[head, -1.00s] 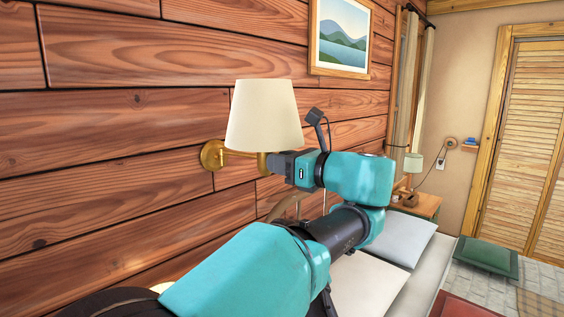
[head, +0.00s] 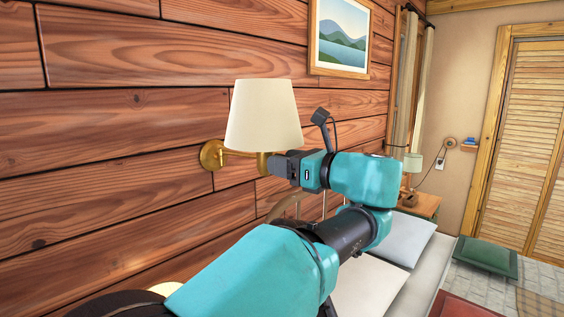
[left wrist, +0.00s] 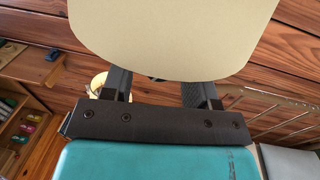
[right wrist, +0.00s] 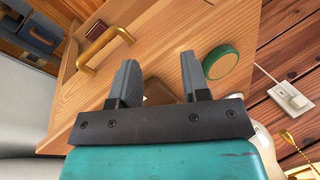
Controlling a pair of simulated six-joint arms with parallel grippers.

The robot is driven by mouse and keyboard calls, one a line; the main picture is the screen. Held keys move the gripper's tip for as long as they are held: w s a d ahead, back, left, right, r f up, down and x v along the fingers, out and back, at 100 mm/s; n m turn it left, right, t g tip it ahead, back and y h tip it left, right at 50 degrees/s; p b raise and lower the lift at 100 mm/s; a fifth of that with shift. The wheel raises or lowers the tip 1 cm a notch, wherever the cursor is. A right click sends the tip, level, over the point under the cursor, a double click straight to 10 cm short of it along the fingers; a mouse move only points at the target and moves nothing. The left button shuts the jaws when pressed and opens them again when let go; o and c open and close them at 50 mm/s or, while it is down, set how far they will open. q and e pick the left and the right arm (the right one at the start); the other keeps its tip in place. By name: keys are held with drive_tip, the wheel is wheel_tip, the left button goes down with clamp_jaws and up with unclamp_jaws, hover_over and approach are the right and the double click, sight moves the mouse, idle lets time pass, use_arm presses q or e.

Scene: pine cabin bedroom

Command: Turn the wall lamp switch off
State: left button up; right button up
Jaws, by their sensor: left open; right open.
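The wall lamp (head: 262,116) has a cream shade on a brass arm, with a round brass mount (head: 212,155) on the plank wall. My left gripper (head: 272,163) is just below the shade's lower right edge, close to the brass stem; I cannot tell whether it touches. In the left wrist view the shade (left wrist: 170,35) fills the top and hides the fingertips; the fingers are apart. A small dark piece shows between them under the shade, too hidden to identify as the switch.
A white outlet (right wrist: 290,97) is on the wall. A framed picture (head: 341,36) hangs right of the lamp. A bed with pillows (head: 402,238) lies beyond my left arm.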

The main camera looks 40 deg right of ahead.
use_arm(q)
drive_tip(key=v, duration=1.6)
drive_tip(key=shift+s+f, duration=0.1)
drive_tip(key=shift+s, duration=0.05)
drive_tip(key=shift+s+a+h, duration=0.2)
drive_tip(key=shift+s+h, duration=0.1)
drive_tip(key=x, duration=1.7)
drive_tip(key=shift+w, duration=0.25)
